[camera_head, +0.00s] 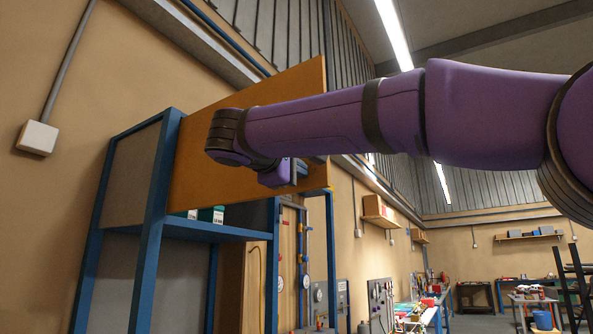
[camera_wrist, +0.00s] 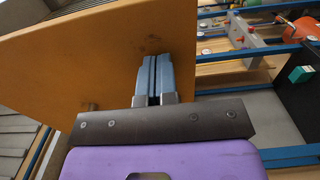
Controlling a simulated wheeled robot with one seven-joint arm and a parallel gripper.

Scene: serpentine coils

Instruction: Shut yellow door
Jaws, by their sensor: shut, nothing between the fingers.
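The yellow door (camera_head: 278,98) is a flat orange-yellow panel on the blue-framed cabinet (camera_head: 152,235). It stands ajar, slanting up to the right in the head view, and my arm crosses in front of much of it. In the wrist view the door (camera_wrist: 95,55) fills the upper left, with a small round peg at its lower edge. My gripper (camera_wrist: 152,62) is shut and empty, its blue-grey fingers together against the backdrop of the door face near its right edge. I cannot tell whether they touch it. In the head view my arm and the wrist hide most of the fingers.
White and green boxes (camera_head: 211,214) stand on the cabinet shelf below the door. A white wall box (camera_head: 37,138) is at the left. Workbenches and a blue bucket (camera_head: 543,320) are far off at the right. A dark box (camera_wrist: 288,90) shows in the wrist view.

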